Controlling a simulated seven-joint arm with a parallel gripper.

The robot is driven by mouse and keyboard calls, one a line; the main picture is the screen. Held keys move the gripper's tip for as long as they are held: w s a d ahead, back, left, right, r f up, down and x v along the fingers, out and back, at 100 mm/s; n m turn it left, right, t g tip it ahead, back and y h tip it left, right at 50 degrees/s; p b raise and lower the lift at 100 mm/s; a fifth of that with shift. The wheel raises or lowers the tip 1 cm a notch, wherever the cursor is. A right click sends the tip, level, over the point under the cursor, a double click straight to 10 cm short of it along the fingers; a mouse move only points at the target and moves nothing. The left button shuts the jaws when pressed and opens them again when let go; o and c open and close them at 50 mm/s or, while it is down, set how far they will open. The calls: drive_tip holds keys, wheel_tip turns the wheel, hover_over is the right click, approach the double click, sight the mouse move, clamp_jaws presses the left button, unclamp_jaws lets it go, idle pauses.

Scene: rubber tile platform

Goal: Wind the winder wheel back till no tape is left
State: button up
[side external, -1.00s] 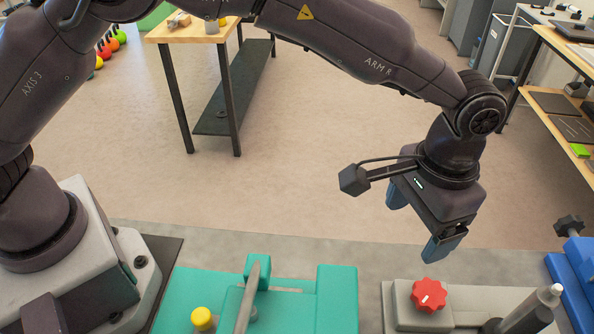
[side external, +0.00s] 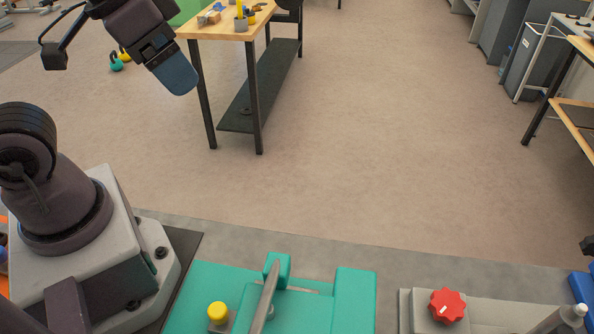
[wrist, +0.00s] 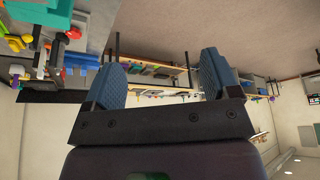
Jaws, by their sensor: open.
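My gripper (side external: 172,68) is high at the upper left of the side external view, well away from the bench fixtures. One blue finger shows clearly there. In the wrist view both blue fingers of my gripper (wrist: 160,80) stand wide apart with nothing between them. I cannot make out a winder wheel or tape for certain in either view. A red knob (side external: 447,306) with a white mark sits on a grey block (side external: 415,312) at the lower right of the side external view.
A teal fixture (side external: 355,297) with an upright grey lever (side external: 266,298) and a yellow knob (side external: 218,312) fills the lower middle. A wooden table (side external: 215,30) stands behind, and shelving (side external: 575,115) at the right. Open floor lies between them.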

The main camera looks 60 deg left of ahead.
drive_tip(key=a+r, duration=0.1)
drive_tip(key=r, duration=0.1)
drive_tip(key=m+g+h, duration=0.4)
drive_tip(key=m, duration=1.2)
approach(447, 302)
drive_tip(key=shift+m, duration=0.3)
drive_tip(key=x, duration=0.9)
